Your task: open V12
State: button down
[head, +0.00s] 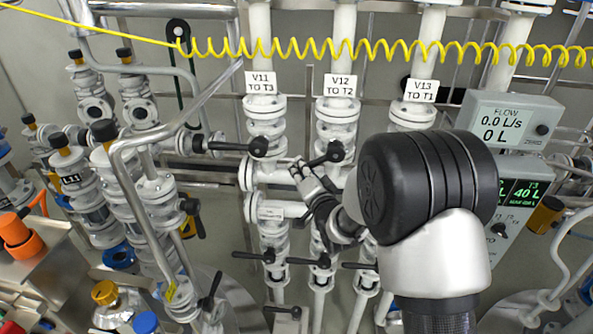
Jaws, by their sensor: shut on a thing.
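The V12 label (338,87) reads "V12 TO T2" and hangs on the middle of three white vertical pipes in the head view. Below it, the black V12 lever (330,154) runs from its round hub at the pipe out to the left and slightly down, crosswise to the pipe. My gripper (299,168) is at the lever's left end and appears shut on it. The fingertips partly hide that end, so the exact grip is hard to see. My arm comes in from the lower right and covers the area right of the valve.
The V11 lever (235,147) points left, close by. The V13 label (420,91) hangs right; its valve is partly behind my arm. Several lower black levers (310,261) sit beneath. A flow display (508,125) reads 0.0 L/s. A yellow coiled hose (390,48) crosses above.

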jog(key=d+f+n+g+h+b, duration=0.2)
jog(key=d+f+n+h+b, duration=0.2)
jog(key=d+n+b, duration=0.3)
jog(key=shift+s+d+f+n+g+h+b, duration=0.2)
jog(key=shift+d+f+n+g+h+b, duration=0.15)
jog(key=shift+d+f+n, duration=0.45)
jog(key=shift+d+r, duration=0.25)
jog(key=shift+r, duration=0.05)
jog(key=c, duration=1.5)
grip_release()
jog(key=shift+c, duration=0.2)
jog(key=shift+o, duration=0.4)
jog(key=shift+r, duration=0.1)
